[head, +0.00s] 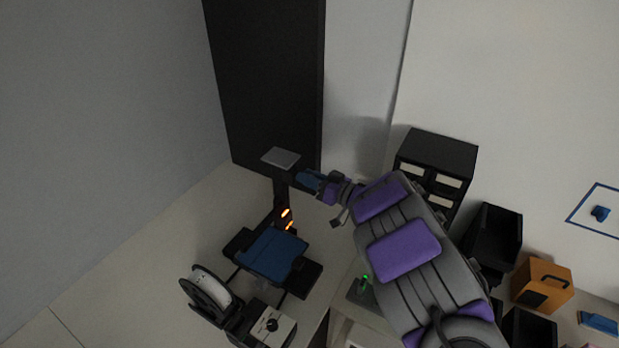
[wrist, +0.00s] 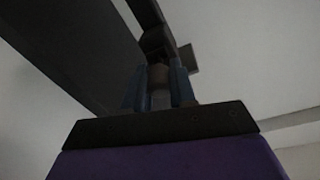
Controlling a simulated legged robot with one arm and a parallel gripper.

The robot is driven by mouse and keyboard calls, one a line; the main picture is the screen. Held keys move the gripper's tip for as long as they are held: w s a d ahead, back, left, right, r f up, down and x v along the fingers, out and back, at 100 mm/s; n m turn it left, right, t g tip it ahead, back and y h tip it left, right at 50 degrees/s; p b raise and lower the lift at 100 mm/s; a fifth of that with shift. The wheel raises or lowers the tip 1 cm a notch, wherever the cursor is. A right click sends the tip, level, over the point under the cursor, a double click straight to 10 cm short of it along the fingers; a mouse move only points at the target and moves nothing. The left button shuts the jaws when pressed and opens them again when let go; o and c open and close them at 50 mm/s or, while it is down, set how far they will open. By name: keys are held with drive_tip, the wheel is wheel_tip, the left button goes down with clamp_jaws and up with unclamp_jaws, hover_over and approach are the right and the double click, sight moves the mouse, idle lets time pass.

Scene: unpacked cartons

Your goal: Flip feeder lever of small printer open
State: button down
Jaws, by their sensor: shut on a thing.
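The small printer has a blue bed (head: 272,252), a dark upright column with orange lights and a grey plate (head: 281,158) on top. My gripper (head: 304,179), with blue fingers, is beside the upper column, just below and right of the plate. In the wrist view my gripper (wrist: 159,80) has its two blue fingers close around a small brownish part (wrist: 159,77), joined to or in front of dark printer parts above. It looks like the feeder lever, but the dim view hides its shape and whether it is flipped.
A white spool (head: 211,290) and a control box with a knob (head: 271,325) stand by the printer's front. A black drawer cabinet (head: 440,150), black bins (head: 493,235) and an orange box (head: 542,283) are at right. A tall dark panel (head: 265,80) stands behind.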

drive_tip(key=shift+r+p, duration=0.15)
drive_tip(key=shift+p, duration=0.25)
drive_tip(key=p, duration=0.3)
drive_tip(key=shift+r+g+h, duration=0.3)
drive_tip(key=shift+g+h, duration=0.1)
drive_tip(key=shift+g+h+p, duration=0.3)
drive_tip(key=shift+h+p, duration=0.1)
drive_tip(key=shift+p, duration=0.75)
drive_tip(key=shift+w+f, duration=0.1)
drive_tip(key=shift+f, duration=0.05)
drive_tip(key=c, duration=0.9)
unclamp_jaws()
drive_tip(key=v, duration=1.7)
drive_tip(key=shift+d+f, duration=0.1)
drive_tip(key=shift+d, duration=0.1)
